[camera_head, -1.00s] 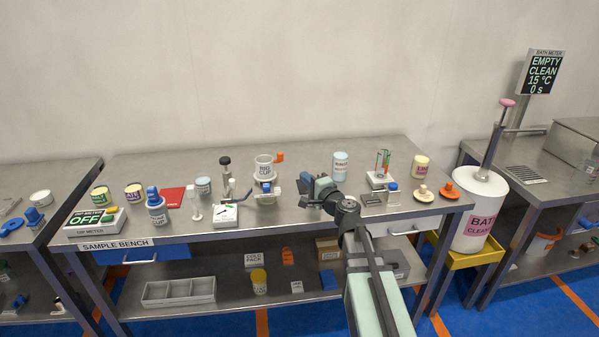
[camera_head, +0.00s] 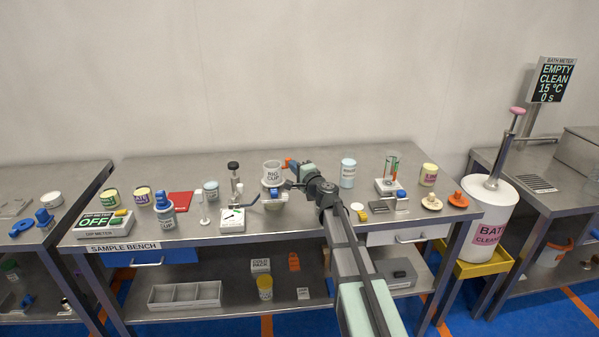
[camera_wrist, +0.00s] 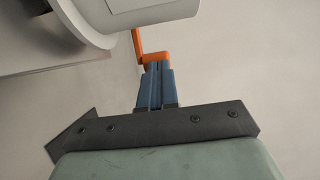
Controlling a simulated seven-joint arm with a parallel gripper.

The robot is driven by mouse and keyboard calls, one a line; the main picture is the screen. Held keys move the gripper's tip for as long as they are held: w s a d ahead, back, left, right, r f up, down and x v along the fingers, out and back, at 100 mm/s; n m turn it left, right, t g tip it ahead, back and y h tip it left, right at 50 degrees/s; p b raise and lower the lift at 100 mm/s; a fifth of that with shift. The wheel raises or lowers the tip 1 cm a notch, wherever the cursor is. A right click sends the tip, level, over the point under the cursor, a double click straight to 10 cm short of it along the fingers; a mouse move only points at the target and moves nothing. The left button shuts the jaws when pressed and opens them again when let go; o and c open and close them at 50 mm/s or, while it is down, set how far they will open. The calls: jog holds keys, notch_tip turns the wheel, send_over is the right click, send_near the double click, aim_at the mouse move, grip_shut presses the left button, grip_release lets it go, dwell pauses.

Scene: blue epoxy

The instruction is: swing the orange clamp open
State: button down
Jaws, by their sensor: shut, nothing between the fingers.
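The orange clamp (camera_head: 287,163) sticks out at the right side of the white rig cup (camera_head: 271,174) on the sample bench. My gripper (camera_head: 291,170) is shut and empty, its tip at the clamp. In the wrist view the blue fingers (camera_wrist: 154,82) are together, with the orange clamp (camera_wrist: 153,58) just beyond their tips. I cannot tell whether they touch it. The white cup (camera_wrist: 150,12) fills the top of that view. My gripper partly hides the clamp in the head view.
A pale blue-white jar (camera_head: 348,173) stands right of my gripper. A rack with tubes (camera_head: 390,178) is further right. Left of the cup is a small stand with a black knob (camera_head: 234,178). The bench's back strip is mostly clear.

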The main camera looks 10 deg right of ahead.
jog(key=shift+w, duration=0.1)
dwell(0.3)
jog(key=shift+w+d+n+y, duration=0.15)
jog(key=shift+w+n+y, duration=0.1)
jog(key=shift+n+y, duration=0.2)
jog(key=shift+g+y, duration=0.25)
jog(key=shift+g, duration=0.05)
jog(key=w+n+g+y, duration=0.5)
jog(key=w+y, duration=0.1)
jog(key=w, duration=0.1)
jog(key=shift+w+a, duration=0.2)
dwell(0.4)
jog(key=shift+w+n, duration=0.1)
jog(key=shift+n, duration=0.15)
dwell(0.4)
jog(key=v, duration=1.3)
jog(key=shift+d, duration=0.4)
